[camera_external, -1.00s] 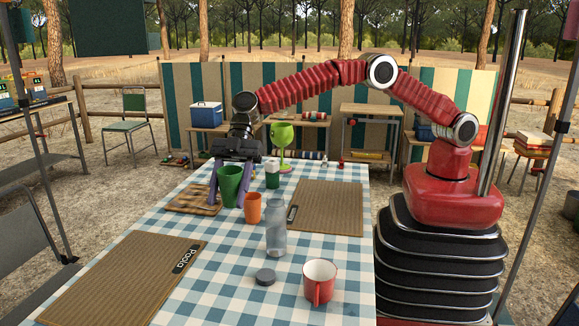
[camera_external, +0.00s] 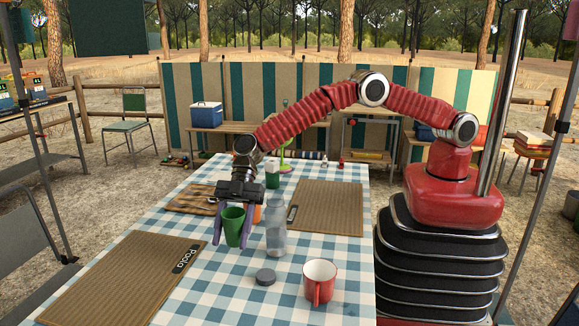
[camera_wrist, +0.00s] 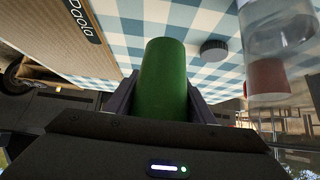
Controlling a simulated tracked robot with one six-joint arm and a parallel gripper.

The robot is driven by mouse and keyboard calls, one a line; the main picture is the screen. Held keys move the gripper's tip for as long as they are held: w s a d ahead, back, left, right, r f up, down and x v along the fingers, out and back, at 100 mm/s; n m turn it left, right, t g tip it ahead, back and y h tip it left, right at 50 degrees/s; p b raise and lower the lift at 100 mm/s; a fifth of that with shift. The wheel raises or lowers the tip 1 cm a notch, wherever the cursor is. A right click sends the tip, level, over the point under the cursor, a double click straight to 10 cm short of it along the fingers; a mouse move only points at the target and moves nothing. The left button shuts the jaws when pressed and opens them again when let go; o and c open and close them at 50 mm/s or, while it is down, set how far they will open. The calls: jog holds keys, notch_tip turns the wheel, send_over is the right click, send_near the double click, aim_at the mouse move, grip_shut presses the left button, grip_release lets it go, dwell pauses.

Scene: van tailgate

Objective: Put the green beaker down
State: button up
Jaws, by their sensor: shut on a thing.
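The green beaker (camera_external: 233,226) is upright between the purple fingers of my gripper (camera_external: 232,238) in the external view. My gripper is shut on it, with a finger on each side. In the wrist view the green beaker (camera_wrist: 163,85) fills the middle, between the fingers. I cannot tell whether its base touches the blue-and-white checked tablecloth (camera_external: 230,290).
A clear bottle (camera_external: 276,236) stands close to the beaker's right, with an orange cup (camera_external: 257,213) partly hidden behind. A grey lid (camera_external: 265,277) and a red mug (camera_external: 319,281) are nearer the camera. Mats lie left (camera_external: 120,275) and right (camera_external: 330,208).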

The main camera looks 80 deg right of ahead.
aim_at(241, 211)
jog(key=shift+f, duration=1)
jog(key=shift+f, duration=1.95)
jog(key=shift+f, duration=0.1)
jog(key=o, duration=1.1)
jog(key=shift+d+r, duration=0.3)
jog(key=shift+r, duration=0.2)
jog(key=v, duration=1.1)
jog(key=shift+d, duration=0.1)
